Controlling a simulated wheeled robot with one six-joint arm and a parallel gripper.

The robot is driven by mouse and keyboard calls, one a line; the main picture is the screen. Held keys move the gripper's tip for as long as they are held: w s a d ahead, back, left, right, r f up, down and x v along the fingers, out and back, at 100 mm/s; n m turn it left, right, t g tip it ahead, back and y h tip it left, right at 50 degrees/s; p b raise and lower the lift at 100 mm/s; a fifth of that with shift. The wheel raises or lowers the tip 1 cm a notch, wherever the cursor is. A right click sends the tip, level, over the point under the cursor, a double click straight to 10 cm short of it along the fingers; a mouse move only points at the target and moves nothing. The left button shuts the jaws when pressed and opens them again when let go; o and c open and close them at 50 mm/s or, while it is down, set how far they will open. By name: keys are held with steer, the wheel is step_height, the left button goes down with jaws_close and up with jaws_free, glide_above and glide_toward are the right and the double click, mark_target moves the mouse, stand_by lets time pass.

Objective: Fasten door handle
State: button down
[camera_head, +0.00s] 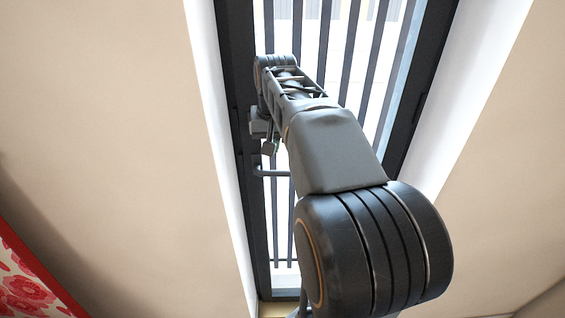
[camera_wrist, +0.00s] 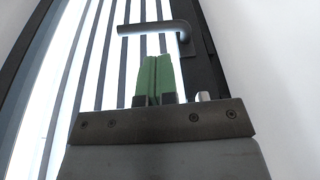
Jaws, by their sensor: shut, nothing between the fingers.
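The door handle (camera_wrist: 150,28) is a dark grey lever on the door's frame. In the wrist view it lies roughly horizontal, its free end to the left over the bars. In the head view the lever (camera_head: 271,173) also shows, just below the end of my arm. My gripper (camera_wrist: 154,62) has green fingers pressed together with nothing between them. In the wrist view the fingertips are below the lever, with a visible gap in the picture. Depth between them is hard to judge. My fingers are not clearly visible in the head view.
The narrow door (camera_head: 282,230) has a dark frame and vertical bars with bright light behind. Beige walls (camera_head: 110,120) stand on both sides, with white reveals beside the frame. A red floral item (camera_head: 25,275) is at lower left. My arm covers much of the door.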

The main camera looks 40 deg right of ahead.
mark_target(282, 171)
steer(key=shift+m, duration=0.6)
steer(key=d+r, duration=0.1)
steer(key=d, duration=0.1)
steer(key=d+r, duration=0.1)
steer(key=d, duration=0.1)
steer(key=shift+w+r, duration=0.2)
steer(key=shift+r, duration=0.2)
steer(key=shift+a+f, duration=0.1)
steer(key=x, duration=1.3)
steer(key=shift+f, duration=0.4)
